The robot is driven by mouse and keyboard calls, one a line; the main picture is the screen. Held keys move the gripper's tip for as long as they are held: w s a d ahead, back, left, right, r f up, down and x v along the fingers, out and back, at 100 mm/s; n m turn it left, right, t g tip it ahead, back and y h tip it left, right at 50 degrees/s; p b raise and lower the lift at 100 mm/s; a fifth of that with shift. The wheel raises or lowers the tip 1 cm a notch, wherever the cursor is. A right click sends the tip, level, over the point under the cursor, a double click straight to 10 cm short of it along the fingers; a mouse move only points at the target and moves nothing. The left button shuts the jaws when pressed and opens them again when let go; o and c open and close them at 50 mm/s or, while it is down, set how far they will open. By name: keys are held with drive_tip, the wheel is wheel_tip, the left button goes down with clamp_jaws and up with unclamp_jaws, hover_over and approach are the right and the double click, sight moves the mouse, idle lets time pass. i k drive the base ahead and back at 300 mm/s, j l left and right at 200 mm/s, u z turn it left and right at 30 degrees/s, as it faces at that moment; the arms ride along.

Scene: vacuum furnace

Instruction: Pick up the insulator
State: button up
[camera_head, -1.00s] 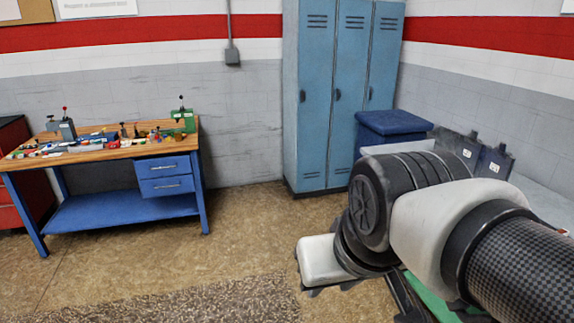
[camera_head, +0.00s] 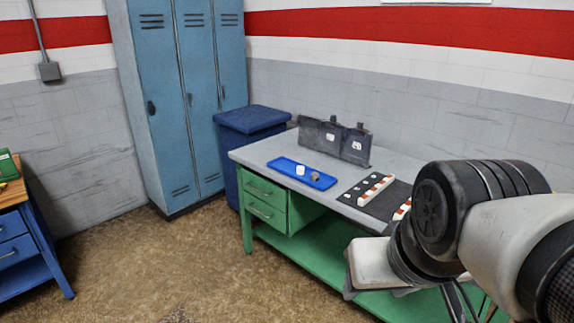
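The tray lies on the grey top of a green workbench (camera_head: 262,153). My arm enters from the right and covers the bench's right part. My gripper (camera_head: 466,302) shows only in part as dark slim pieces at the bottom, below the arm. It is away from the tray, and its opening cannot be made out.
A dark mat (camera_head: 352,199) with white and red blocks lies right of the tray. Two dark plates (camera_head: 331,138) stand at the bench's back. A blue bin (camera_head: 250,120) and blue lockers (camera_head: 180,95) stand left of the bench. The brown floor in front is clear.

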sight(300, 170)
drive_tip(key=i+j+z, duration=0.15)
drive_tip(key=i+j, duration=0.25)
drive_tip(key=i, duration=0.4)
drive_tip(key=i+j+z, duration=0.2)
drive_tip(key=i+j, duration=0.3)
drive_tip(key=i, duration=0.35)
drive_tip(key=i+j+z, duration=0.15)
drive_tip(key=i+j, duration=0.5)
drive_tip(key=j+z, duration=0.25)
drive_tip(key=j, duration=0.6)
drive_tip(key=j+z, duration=0.25)
drive_tip(key=j, duration=0.6)
drive_tip(key=k, duration=0.05)
